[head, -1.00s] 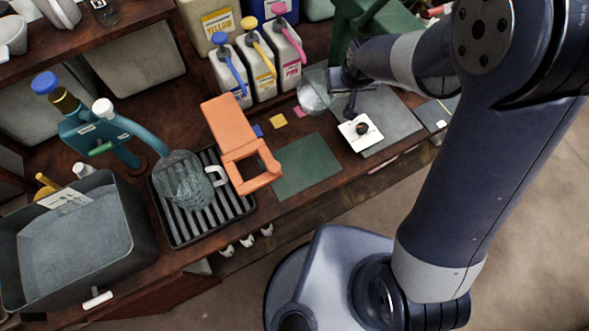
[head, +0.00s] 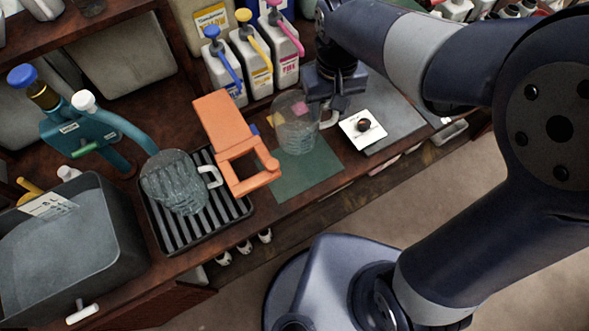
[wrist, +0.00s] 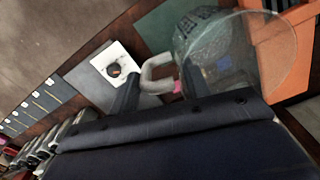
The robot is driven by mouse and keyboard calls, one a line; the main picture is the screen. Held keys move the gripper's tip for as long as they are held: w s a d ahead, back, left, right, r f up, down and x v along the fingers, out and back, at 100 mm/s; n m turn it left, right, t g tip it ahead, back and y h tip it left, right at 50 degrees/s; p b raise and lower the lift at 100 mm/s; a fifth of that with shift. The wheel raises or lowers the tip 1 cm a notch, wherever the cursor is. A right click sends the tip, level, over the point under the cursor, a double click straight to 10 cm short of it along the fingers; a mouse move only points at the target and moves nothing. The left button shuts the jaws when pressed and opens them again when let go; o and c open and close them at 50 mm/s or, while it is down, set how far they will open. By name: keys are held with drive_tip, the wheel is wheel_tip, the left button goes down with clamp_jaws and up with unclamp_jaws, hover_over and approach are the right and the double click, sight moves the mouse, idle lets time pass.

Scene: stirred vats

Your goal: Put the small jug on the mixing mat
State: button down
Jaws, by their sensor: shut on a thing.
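The small jug (head: 294,125) is clear, with a pale handle, and looks upright. My gripper (head: 326,103) is shut on its handle, at the jug's right side. In the wrist view the jug (wrist: 225,55) is at the upper right and its handle (wrist: 158,72) lies between my fingers (wrist: 158,88). The mixing mat (head: 305,178) is a flat dark green sheet on the bench. The jug overlaps the mat's back part in the head view. I cannot tell whether its base touches the mat. The mat (wrist: 168,30) also shows beside the jug in the wrist view.
An orange stand (head: 225,130) is close left of the jug. A larger clear jug (head: 175,182) stands on a ribbed tray (head: 160,222). A white square with a dark knob (head: 362,129) is right of the jug. Pump bottles (head: 251,62) stand behind. The mat's front is clear.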

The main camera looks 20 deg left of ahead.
drive_tip(key=shift+f, duration=0.1)
wheel_tip(320, 180, down, 16)
drive_tip(key=shift+f, duration=0.15)
drive_tip(key=shift+s+d+f, duration=0.1)
drive_tip(key=shift+f, duration=0.5)
drive_tip(key=shift+f+b, duration=0.1)
drive_tip(key=shift+b, duration=0.2)
drive_tip(key=c, duration=1.1)
unclamp_jaws()
drive_tip(key=shift+c, duration=0.2)
drive_tip(key=shift+o, duration=0.7)
drive_tip(key=shift+f, duration=0.1)
drive_tip(key=shift+o, duration=1.4)
drive_tip(key=shift+r, duration=0.2)
drive_tip(key=shift+f, duration=0.2)
